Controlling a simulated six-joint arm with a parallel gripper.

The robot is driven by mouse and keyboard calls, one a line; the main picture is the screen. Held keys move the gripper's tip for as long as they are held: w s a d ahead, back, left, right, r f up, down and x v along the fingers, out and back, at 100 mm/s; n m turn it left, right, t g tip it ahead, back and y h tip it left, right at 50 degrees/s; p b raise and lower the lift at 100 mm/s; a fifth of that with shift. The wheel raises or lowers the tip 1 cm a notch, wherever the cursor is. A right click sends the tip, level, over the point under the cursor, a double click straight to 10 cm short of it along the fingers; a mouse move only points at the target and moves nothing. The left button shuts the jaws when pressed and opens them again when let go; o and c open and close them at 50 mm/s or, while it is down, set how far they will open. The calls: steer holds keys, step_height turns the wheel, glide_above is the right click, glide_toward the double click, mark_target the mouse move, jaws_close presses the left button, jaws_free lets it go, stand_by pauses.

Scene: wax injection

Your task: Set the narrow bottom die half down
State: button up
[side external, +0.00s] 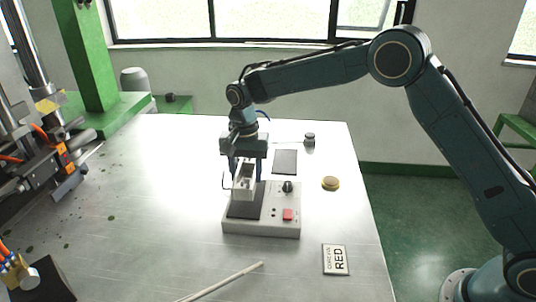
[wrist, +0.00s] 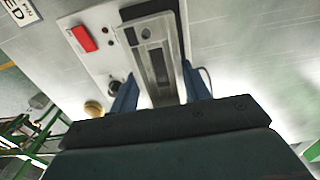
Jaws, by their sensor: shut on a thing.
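The narrow bottom die half (side external: 243,186) is a pale grey block with a long recess in its face. My gripper (side external: 246,172) points down and is shut on it, over the dark plate (side external: 246,208) of a light grey box. In the wrist view the die half (wrist: 161,75) lies between the two blue fingers of my gripper (wrist: 160,95), with a slot and a round hole showing. Whether its underside touches the plate or hangs just above it, I cannot tell. The die half hides part of the plate.
The box (side external: 262,229) carries a red button (side external: 287,214) and a black knob (side external: 287,187). A brass disc (side external: 330,183) is right, a RED sign (side external: 335,259) and a stick (side external: 225,281) in front. Machinery stands left.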

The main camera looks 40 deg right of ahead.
steer(key=shift+f, duration=2)
steer(key=shift+f, duration=0.15)
steer(key=o, duration=1.3)
step_height(320, 180, up, 12)
